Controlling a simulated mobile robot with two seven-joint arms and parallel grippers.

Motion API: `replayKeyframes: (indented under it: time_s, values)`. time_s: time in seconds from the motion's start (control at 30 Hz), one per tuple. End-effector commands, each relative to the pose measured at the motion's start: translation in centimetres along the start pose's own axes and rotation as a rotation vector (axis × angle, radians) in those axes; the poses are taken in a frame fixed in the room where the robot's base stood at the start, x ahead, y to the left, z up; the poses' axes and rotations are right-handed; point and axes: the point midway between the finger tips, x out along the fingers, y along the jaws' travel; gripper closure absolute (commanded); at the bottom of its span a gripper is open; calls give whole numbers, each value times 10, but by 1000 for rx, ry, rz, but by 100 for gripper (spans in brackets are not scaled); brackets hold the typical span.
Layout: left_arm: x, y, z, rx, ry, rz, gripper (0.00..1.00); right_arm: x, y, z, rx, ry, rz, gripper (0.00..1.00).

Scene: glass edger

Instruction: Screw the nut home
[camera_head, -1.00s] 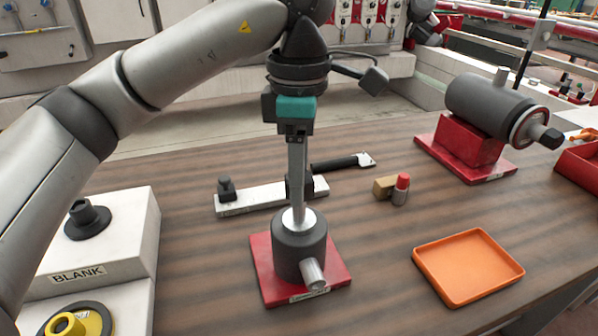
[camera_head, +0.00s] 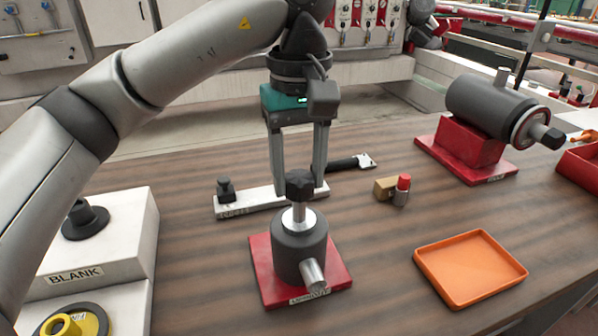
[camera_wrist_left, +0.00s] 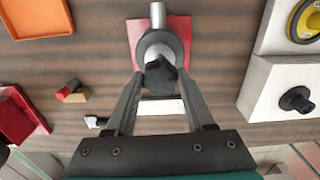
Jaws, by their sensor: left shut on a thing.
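The dark lobed nut (camera_head: 299,185) sits on top of the bright upright stud (camera_head: 299,215) of a dark grey cylindrical body (camera_head: 299,246). The body stands on a red base plate (camera_head: 262,270), with a silver stub pointing toward the front. My left gripper (camera_head: 298,190) points down over it, shut on the nut, with one finger on each side. In the left wrist view the nut (camera_wrist_left: 160,77) shows between the fingertips, with the body (camera_wrist_left: 160,45) behind it. Part of the stud shows below the nut. My right gripper is not in view.
A white bar fixture (camera_head: 250,203) with a black handle lies behind. A red-capped piece (camera_head: 402,190) stands beside a tan block (camera_head: 384,187). An orange tray (camera_head: 470,268) is at front right, a grey cylinder on a red stand (camera_head: 470,142) at back right, a white BLANK block (camera_head: 110,255) at left.

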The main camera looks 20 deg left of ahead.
Motion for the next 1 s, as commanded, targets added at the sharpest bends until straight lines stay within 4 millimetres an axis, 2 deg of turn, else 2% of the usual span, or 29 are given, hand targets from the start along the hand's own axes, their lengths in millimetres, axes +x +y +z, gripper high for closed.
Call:
replayKeyframes:
  time_s: [1.0]
  values:
    - [1,0,0,1133,0,0,100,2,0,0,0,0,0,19]
